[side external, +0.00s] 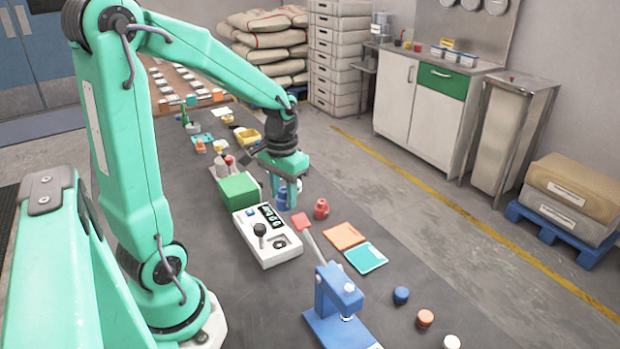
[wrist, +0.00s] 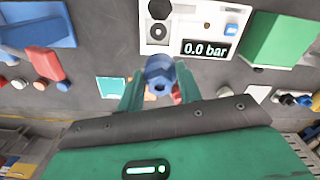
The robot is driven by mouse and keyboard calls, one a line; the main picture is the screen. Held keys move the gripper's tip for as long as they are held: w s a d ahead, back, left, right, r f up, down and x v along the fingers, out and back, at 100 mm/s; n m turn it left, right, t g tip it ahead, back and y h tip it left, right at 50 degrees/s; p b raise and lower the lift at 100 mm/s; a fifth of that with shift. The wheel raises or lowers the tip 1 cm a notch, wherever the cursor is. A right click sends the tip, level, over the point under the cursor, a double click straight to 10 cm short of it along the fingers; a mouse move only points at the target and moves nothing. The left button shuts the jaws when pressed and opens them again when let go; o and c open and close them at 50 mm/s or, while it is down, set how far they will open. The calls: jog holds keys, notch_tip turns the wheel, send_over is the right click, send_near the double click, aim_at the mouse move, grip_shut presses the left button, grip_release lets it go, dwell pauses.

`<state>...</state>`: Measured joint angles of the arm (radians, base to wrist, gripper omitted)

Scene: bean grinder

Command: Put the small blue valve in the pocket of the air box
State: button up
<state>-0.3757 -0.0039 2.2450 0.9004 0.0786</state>
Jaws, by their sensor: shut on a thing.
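My gripper (side external: 290,188) is shut on the small blue valve (side external: 282,198), which hangs between the fingertips. In the wrist view, the valve (wrist: 159,72) shows its round body and a dark hole, with a green finger on each side. The white air box (side external: 275,256) lies on the dark table; in the side view the valve appears beside its display end. In the wrist view the air box (wrist: 181,31) is just beyond the valve, with a "0.0 bar" display and a dark round opening. I cannot tell the valve's height above the table.
A green box (side external: 238,194) stands behind the air box. A red valve-like piece (side external: 321,209) stands to the right. Orange (side external: 344,236) and teal (side external: 365,257) trays lie nearby. A blue press-like device (side external: 335,305) and several round caps are in front.

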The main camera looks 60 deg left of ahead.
jog(key=shift+s, duration=1.1)
send_over(280, 245)
jog(key=shift+f, duration=3.05)
jog(key=shift+f, duration=2.05)
jog(key=shift+s+f, duration=0.1)
jog(key=shift+f, duration=0.05)
jog(key=o, duration=1)
jog(key=shift+r, duration=6.15)
